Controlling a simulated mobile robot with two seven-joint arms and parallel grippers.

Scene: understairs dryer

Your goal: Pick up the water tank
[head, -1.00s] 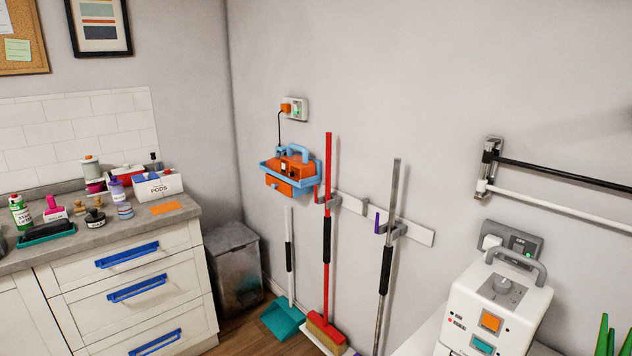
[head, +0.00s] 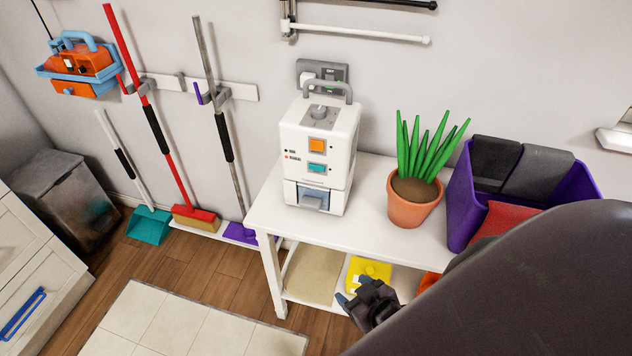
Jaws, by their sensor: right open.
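A white boxy machine (head: 318,150) with a grey top handle, an orange button and a teal button stands on a white table. A grey-fronted tank or drawer (head: 313,199) sits in its lower front, which looks like the water tank. My right gripper (head: 353,292) is open and empty, low in front of the table, near a yellow item on the lower shelf. It is well below and to the right of the tank and not touching it. My dark right arm covers the lower right. My left gripper is out of view.
A potted plant (head: 414,198) stands right of the machine, beside a purple bin (head: 461,203). The yellow item (head: 371,270) lies on the table's lower shelf. Brooms (head: 160,140) hang at left. The wooden floor (head: 215,266) and pale mat (head: 190,325) in front look clear.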

